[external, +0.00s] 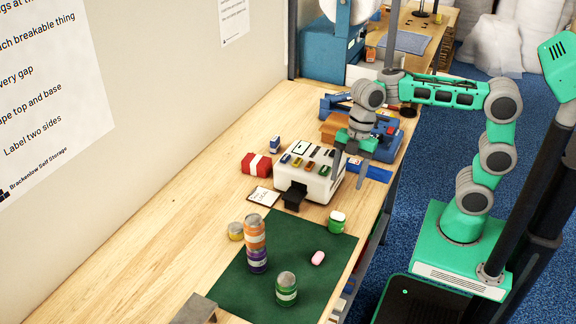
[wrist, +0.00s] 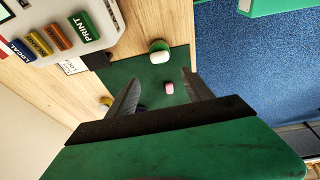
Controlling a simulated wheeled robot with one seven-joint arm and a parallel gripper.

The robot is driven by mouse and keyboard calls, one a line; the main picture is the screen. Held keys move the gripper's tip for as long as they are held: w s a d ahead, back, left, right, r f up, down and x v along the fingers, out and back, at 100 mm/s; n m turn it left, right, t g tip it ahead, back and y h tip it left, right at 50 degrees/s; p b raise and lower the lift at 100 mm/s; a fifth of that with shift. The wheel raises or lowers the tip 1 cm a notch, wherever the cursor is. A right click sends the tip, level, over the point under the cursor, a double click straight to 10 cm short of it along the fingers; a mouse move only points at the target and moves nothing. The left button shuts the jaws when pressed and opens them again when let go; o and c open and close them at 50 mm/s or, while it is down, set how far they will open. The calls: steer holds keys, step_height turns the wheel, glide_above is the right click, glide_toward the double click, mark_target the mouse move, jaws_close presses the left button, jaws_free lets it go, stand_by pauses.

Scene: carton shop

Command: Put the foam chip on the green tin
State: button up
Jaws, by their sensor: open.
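A short green tin (external: 336,226) stands at the mat's far right corner; it also shows in the wrist view (wrist: 155,45). A white rounded piece (external: 338,215) appears to rest on its top. A pink rounded piece (external: 317,258) lies on the dark green mat (external: 233,283) and shows between my fingers in the wrist view (wrist: 169,88). I cannot tell for sure which piece is the foam chip. A green can with a pale label (external: 286,289) stands on the mat's near part. My gripper (external: 348,184) is open and empty, above the bench's right side, apart from both pieces.
A stack of orange and purple cans (external: 257,243) stands on the mat, beside a yellow tin (external: 236,231). A white label printer (external: 310,175) with coloured buttons is close to my gripper. A red box (external: 256,164) lies left of it. The left bench is clear.

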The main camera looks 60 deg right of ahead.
steer(key=s+d+f+m+t+h, duration=0.1)
steer(key=s+d+f+m, duration=0.1)
steer(key=d+m, duration=0.3)
steer(key=s+d+f+m+t+h, duration=0.1)
steer(key=s+d+f+m, duration=0.2)
steer(key=d+m, duration=0.3)
steer(key=s+d+f+m+h, duration=0.1)
steer(key=s+d+f+m, duration=0.1)
steer(key=d+f+m, duration=0.3)
steer(key=shift+s+d+f+m+t, duration=0.15)
steer(key=shift+s+m+t, duration=0.25)
steer(key=shift+m, duration=0.5)
